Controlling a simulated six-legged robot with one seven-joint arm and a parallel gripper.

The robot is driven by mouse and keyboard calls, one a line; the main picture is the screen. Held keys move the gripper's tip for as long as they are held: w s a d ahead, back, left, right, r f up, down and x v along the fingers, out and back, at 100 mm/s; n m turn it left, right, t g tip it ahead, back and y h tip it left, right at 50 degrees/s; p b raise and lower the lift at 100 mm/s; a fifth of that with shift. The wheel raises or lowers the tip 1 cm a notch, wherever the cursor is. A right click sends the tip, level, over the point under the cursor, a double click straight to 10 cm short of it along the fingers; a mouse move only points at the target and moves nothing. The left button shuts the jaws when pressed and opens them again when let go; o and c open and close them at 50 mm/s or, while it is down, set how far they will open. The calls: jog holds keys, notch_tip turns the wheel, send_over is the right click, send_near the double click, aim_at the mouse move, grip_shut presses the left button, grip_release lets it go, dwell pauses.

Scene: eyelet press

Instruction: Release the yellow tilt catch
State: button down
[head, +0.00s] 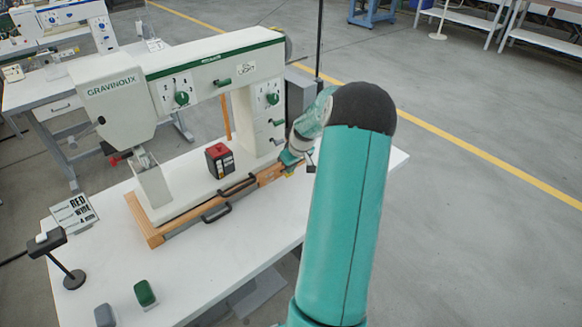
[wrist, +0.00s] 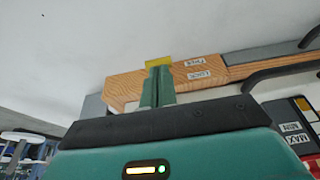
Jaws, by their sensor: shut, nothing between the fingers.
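The yellow tilt catch (wrist: 158,62) sits at the edge of the wooden base in the wrist view, just beyond my fingertips. A small bit of yellow (head: 289,174) shows below my gripper (head: 291,160) in the head view. My gripper is shut and empty, its two green fingers (wrist: 157,86) side by side, pointing at the catch. The fingers cover the catch's near part, and I cannot tell whether they touch it. Two small labels (wrist: 198,75) are on the wood beside the catch; one seems to read LOCK, upside down.
The white Gravinoux machine (head: 190,85) stands on its wooden base (head: 146,226) on a white table (head: 245,235). Black handles (head: 216,213) run along the base's front. A red and black box (head: 219,161) stands under the machine's arm. The table front is mostly clear.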

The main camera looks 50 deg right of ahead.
jog(key=shift+s+f+t, duration=0.4)
jog(key=shift+t, duration=0.3)
jog(key=shift+s+a+f+t+h, duration=0.1)
jog(key=shift+s+f+t+h, duration=0.1)
jog(key=shift+f+t+h, duration=0.15)
jog(key=shift+s+a+f, duration=0.1)
jog(key=shift+s+f, duration=0.15)
jog(key=shift+f, duration=0.4)
jog(key=shift+s+a+f, duration=0.1)
jog(key=shift+s+f, duration=0.1)
jog(key=shift+f, duration=0.4)
jog(key=shift+r, duration=0.15)
